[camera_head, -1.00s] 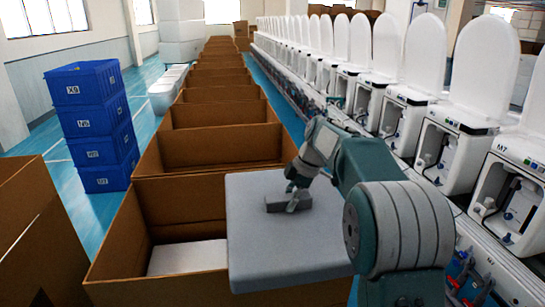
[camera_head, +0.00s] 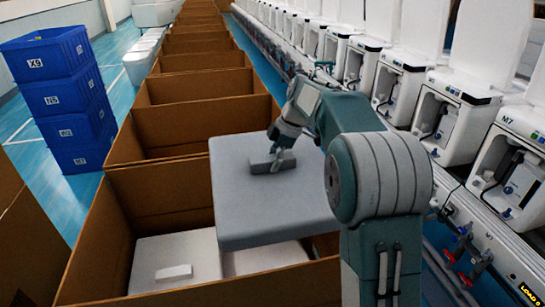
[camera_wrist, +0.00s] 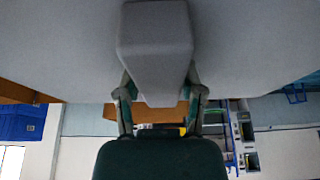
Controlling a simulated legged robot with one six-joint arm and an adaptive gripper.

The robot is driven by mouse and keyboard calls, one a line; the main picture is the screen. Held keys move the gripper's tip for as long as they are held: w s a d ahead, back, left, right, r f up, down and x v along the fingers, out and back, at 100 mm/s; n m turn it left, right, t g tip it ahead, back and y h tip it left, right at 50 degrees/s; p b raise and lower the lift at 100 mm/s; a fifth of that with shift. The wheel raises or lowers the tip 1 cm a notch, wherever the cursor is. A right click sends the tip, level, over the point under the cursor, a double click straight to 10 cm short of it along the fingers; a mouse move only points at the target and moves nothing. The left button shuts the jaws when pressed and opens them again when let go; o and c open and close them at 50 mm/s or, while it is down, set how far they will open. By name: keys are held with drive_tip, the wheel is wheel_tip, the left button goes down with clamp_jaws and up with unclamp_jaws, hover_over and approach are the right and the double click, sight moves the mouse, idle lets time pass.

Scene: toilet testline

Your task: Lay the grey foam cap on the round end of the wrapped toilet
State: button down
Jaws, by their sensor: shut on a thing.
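The grey foam cap (camera_head: 270,205) is a thick square slab with a raised block on top. My gripper (camera_head: 280,158) is shut on that block and holds the slab above the right part of the nearest open carton (camera_head: 158,205). In the wrist view, the block (camera_wrist: 155,45) sits between my gripper's fingers (camera_wrist: 158,88). White pieces (camera_head: 205,255) lie inside the carton, one with a small raised block on it. The cap hides part of them. I cannot tell which, if any, is the wrapped toilet's round end.
More open cartons (camera_head: 195,125) run away in a row. Blue stacked crates (camera_head: 65,105) stand at the left. White toilets on the test line (camera_head: 440,95) line the right side. Another carton edge (camera_head: 30,250) is at the lower left.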

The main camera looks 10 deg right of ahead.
wheel_tip(320, 180, down, 38)
drive_tip(key=shift+f, duration=0.15)
idle(2.3)
drive_tip(key=shift+d+f, duration=0.1)
drive_tip(key=shift+f, duration=0.2)
idle(0.6)
drive_tip(key=shift+c, duration=0.6)
unclamp_jaws()
drive_tip(key=shift+s, duration=0.1)
drive_tip(key=v, duration=0.7)
drive_tip(key=shift+r, duration=0.15)
drive_tip(key=shift+d+r, duration=0.1)
drive_tip(key=shift+d, duration=0.05)
